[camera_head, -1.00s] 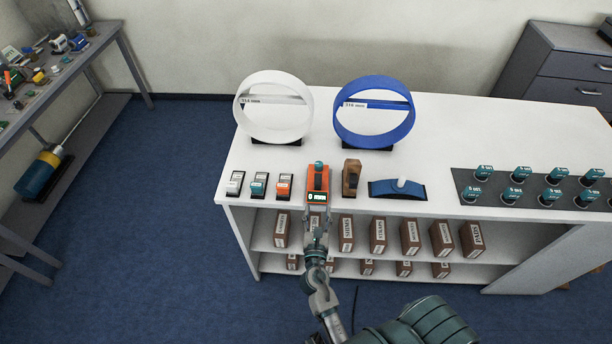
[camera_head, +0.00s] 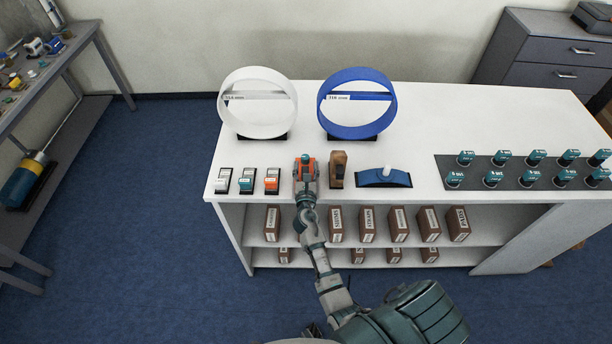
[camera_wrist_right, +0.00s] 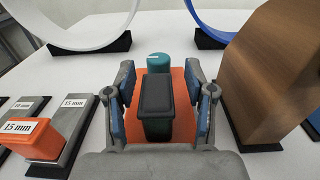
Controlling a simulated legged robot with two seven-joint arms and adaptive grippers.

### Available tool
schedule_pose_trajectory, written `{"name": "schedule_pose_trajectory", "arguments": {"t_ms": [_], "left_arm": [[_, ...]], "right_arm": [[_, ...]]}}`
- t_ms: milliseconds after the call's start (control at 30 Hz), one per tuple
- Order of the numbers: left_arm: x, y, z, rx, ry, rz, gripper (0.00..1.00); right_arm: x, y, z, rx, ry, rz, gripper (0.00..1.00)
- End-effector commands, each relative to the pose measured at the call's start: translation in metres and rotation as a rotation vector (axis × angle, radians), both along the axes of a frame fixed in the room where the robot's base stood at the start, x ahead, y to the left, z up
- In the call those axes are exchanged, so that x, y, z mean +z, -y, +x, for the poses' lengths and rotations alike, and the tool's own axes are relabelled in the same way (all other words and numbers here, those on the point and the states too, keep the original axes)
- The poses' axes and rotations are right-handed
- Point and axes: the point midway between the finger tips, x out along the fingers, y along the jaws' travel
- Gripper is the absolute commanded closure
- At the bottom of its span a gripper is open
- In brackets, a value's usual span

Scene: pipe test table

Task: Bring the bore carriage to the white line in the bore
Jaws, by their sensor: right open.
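The likely bore carriage is an orange device (camera_head: 306,164) with a black grip and a teal knob, standing on the white table in the head view. In the right wrist view the black grip (camera_wrist_right: 156,101) rises between the fingers. My right gripper (camera_head: 306,172) is open around it, one finger on each side; I cannot tell whether either finger touches. The right gripper's fingers (camera_wrist_right: 161,103) show blue pads. The white ring (camera_head: 258,132) and the blue ring (camera_head: 357,133) stand upright behind, each with a crossbar. I see no clear white line inside either. My left gripper is not in view.
A brown wooden block (camera_head: 338,168) stands just right of the orange device, and a blue tool (camera_head: 384,177) beyond it. Small blocks, including an orange one (camera_head: 272,180), stand to the left. A dark mat (camera_head: 510,183) holds several teal-topped pieces.

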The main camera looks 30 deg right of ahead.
Motion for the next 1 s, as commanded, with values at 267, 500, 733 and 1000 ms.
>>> {"name": "schedule_pose_trajectory", "arguments": {"t_ms": [267, 500, 733, 1000], "left_arm": [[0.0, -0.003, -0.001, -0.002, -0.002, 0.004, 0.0], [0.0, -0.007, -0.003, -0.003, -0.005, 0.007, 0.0], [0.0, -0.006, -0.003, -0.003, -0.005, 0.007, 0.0], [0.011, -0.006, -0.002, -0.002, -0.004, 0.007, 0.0]], "right_arm": [[0.0, 0.001, 0.001, 0.0, 0.0, 0.001, 0.53], [-0.001, 0.002, 0.002, 0.0, 0.0, 0.001, 1.0], [0.0, 0.002, 0.002, 0.0, -0.001, 0.001, 1.0], [0.017, 0.001, 0.002, 0.001, 0.001, 0.0, 1.0]]}}
